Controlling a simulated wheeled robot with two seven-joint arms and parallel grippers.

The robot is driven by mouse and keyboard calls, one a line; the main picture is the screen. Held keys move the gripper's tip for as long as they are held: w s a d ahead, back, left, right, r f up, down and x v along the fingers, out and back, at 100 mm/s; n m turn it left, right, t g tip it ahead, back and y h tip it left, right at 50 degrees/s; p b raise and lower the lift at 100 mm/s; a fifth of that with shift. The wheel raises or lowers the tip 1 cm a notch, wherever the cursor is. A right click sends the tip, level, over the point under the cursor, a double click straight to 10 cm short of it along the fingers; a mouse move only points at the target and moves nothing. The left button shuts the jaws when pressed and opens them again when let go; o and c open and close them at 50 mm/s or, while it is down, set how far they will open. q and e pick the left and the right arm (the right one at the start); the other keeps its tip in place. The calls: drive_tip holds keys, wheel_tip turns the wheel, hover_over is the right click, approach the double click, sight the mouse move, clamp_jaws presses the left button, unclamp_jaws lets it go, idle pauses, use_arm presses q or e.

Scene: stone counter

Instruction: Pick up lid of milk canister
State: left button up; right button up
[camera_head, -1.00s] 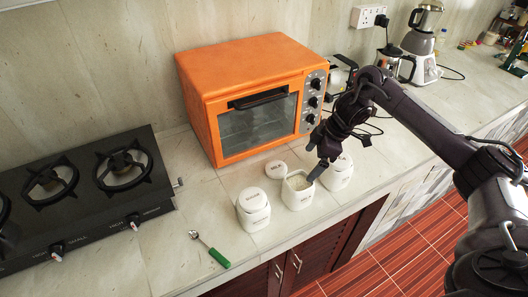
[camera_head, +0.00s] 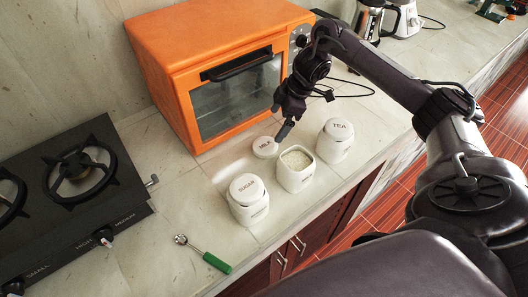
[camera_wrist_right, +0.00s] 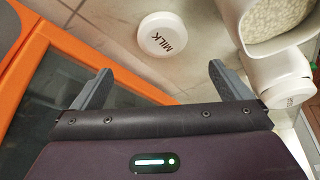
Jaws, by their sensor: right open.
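The white round milk lid (camera_head: 265,147) lies on the counter, in front of the orange oven and just behind the open milk canister. In the right wrist view the lid (camera_wrist_right: 163,34), marked MILK, lies ahead of the fingers, apart from them. The open white canister (camera_head: 296,172) holds pale grains; it also shows in the right wrist view (camera_wrist_right: 258,55). My right gripper (camera_head: 282,116) is open and empty above the counter by the oven's front right; in the right wrist view its two fingers (camera_wrist_right: 158,88) are spread apart. My left gripper is not in view.
A lidded sugar canister (camera_head: 249,205) and a tea canister (camera_head: 335,142) flank the open one. The orange oven (camera_head: 215,70) stands close behind. A green-handled spoon (camera_head: 215,262) lies front left, near a black stove (camera_head: 75,180).

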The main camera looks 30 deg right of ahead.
sight(266, 145)
drive_tip(key=f, duration=0.1)
drive_tip(key=f+b, duration=0.1)
drive_tip(key=shift+w+f, duration=0.25)
drive_tip(key=shift+f, duration=0.05)
drive_tip(key=shift+w+a+f, duration=0.1)
drive_tip(key=shift+f, duration=0.15)
drive_tip(key=shift+a+f, duration=0.35)
drive_tip(key=shift+f, duration=0.3)
drive_tip(key=shift+a+f, duration=0.15)
drive_tip(key=shift+f, duration=0.2)
drive_tip(key=x, duration=0.1)
drive_tip(key=p+x, duration=0.1)
drive_tip(key=x, duration=0.1)
drive_tip(key=shift+a+f, duration=0.25)
drive_tip(key=shift+a, duration=0.05)
drive_tip(key=shift+a+f, duration=0.15)
drive_tip(key=shift+f, duration=0.5)
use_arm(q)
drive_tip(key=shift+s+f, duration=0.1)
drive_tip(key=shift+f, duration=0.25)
use_arm(e)
drive_tip(key=c, duration=1.1)
